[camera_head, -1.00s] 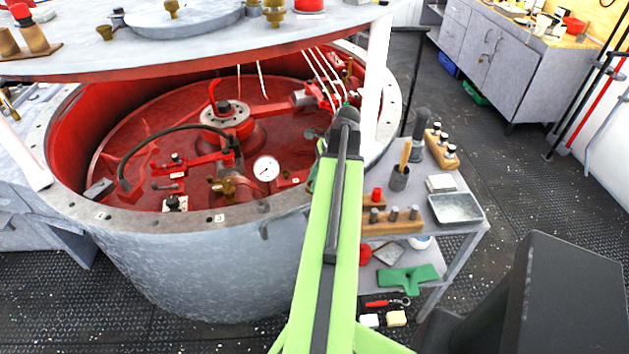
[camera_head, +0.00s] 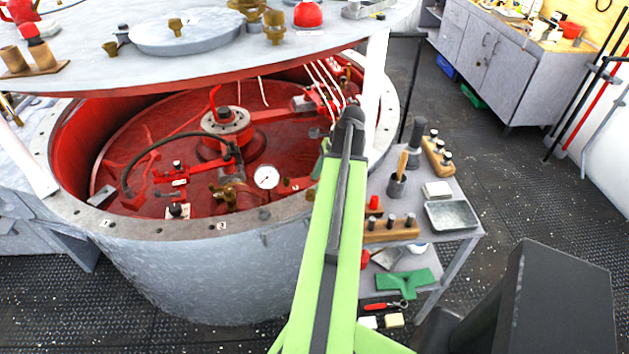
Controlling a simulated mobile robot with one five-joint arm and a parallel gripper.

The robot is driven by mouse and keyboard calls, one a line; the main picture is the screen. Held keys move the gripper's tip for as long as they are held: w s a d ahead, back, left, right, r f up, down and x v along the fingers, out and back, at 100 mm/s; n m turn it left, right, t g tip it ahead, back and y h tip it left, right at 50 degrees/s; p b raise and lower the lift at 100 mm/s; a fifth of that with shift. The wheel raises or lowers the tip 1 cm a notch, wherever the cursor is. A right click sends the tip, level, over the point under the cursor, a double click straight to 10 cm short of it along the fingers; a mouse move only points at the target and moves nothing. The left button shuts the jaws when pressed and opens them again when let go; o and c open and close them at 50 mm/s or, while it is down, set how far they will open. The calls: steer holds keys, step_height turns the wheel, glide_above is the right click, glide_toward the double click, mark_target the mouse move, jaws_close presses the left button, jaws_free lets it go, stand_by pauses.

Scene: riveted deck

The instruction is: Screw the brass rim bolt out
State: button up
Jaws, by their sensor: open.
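My arm rises from the bottom middle over the tub rim, and its dark upper joint stands before the right side of the opening. A green and dark piece of my arm shows just left of it, leading down behind the upper link. My gripper's fingers are hidden behind that link. The pale round rim (camera_head: 150,222) of the tub carries small dark holes and number tags. A brass fitting (camera_head: 226,192) sits inside the red tub.
A lid plate (camera_head: 225,62) with brass pieces and a red knob (camera_head: 308,14) hangs over the tub, held by white posts. A tool cart (camera_head: 432,237) with wooden blocks and a metal tray (camera_head: 452,214) stands right of my arm.

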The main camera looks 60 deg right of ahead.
steer(key=p+v, duration=1)
steer(key=v, duration=0.3)
steer(key=shift+r, duration=0.15)
